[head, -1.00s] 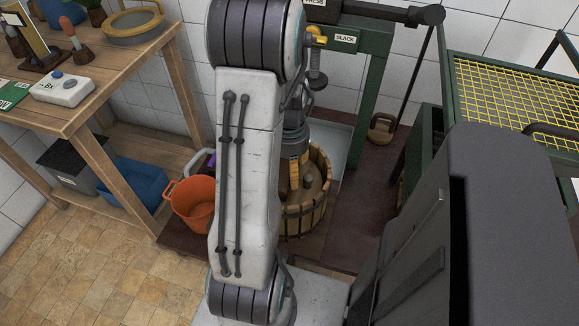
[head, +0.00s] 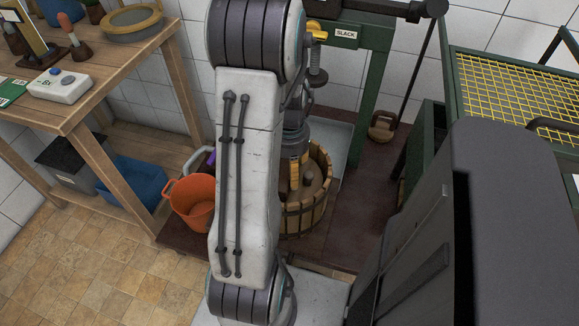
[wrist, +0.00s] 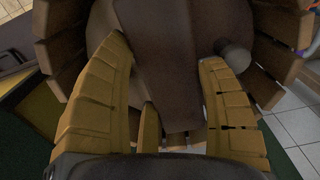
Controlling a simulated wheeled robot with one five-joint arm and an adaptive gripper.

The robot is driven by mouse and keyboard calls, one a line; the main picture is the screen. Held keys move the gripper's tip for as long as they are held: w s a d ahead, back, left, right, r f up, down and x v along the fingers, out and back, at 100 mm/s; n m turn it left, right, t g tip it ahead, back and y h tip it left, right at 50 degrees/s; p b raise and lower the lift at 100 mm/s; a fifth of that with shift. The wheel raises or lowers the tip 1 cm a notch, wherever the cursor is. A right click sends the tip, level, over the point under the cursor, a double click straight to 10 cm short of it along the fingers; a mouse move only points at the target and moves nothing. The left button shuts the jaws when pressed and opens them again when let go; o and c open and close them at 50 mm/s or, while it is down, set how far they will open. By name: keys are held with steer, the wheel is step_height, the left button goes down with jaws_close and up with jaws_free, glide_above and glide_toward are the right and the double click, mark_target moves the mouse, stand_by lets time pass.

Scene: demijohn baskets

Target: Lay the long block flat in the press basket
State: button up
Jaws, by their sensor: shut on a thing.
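The round wooden-slat press basket (head: 308,214) stands under the press, partly hidden by my arm in the head view. In the wrist view its slats (wrist: 275,65) ring a brown inside with a short round knob (wrist: 236,56). My gripper (wrist: 164,58) points down into the basket, its yellow fingers spread around the brown long block (wrist: 168,72), which it grips. The block runs away from the palm, close to the basket's brown floor; I cannot tell whether it touches. In the head view, my gripper (head: 296,172) is inside the rim and the block is not clearly visible.
The green press frame (head: 369,88) with its screw (head: 318,75) rises just behind the basket. An orange bucket (head: 192,202) stands left of it. A wooden workbench (head: 80,105) is at left, a green stand with yellow mesh (head: 515,92) at right. Tiled floor is open front left.

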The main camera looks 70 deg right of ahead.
steer(key=o, duration=1.3)
steer(key=shift+o, duration=0.2)
step_height(320, 180, up, 12)
stand_by(0.5)
steer(key=a+f, duration=0.1)
steer(key=a+f+n, duration=0.1)
steer(key=shift+s+a+f+y, duration=0.15)
steer(key=shift+a+f+y, duration=0.05)
steer(key=shift+a+y, duration=0.1)
steer(key=a, duration=0.3)
steer(key=shift+w+a+r+n+p, duration=0.2)
steer(key=shift+w+a+n+p, duration=0.05)
steer(key=shift+w+n+p, duration=0.15)
steer(key=w+a+r+n+t+p, duration=0.1)
steer(key=w+a+r+n+p, duration=0.2)
steer(key=a, duration=0.5)
steer(key=w+a+r+n+t+p, duration=0.1)
steer(key=w+a+r+n+p, duration=0.2)
steer(key=w+a+r+n, duration=0.3)
steer(key=w+a+r+n+t+p, duration=0.1)
steer(key=w+a+r+n+p, duration=0.2)
steer(key=a, duration=0.9)
step_height(320, 180, up, 3)
steer(key=w+n, duration=0.1)
steer(key=n, duration=0.3)
steer(key=shift+w+a, duration=0.2)
steer(key=shift+w, duration=0.05)
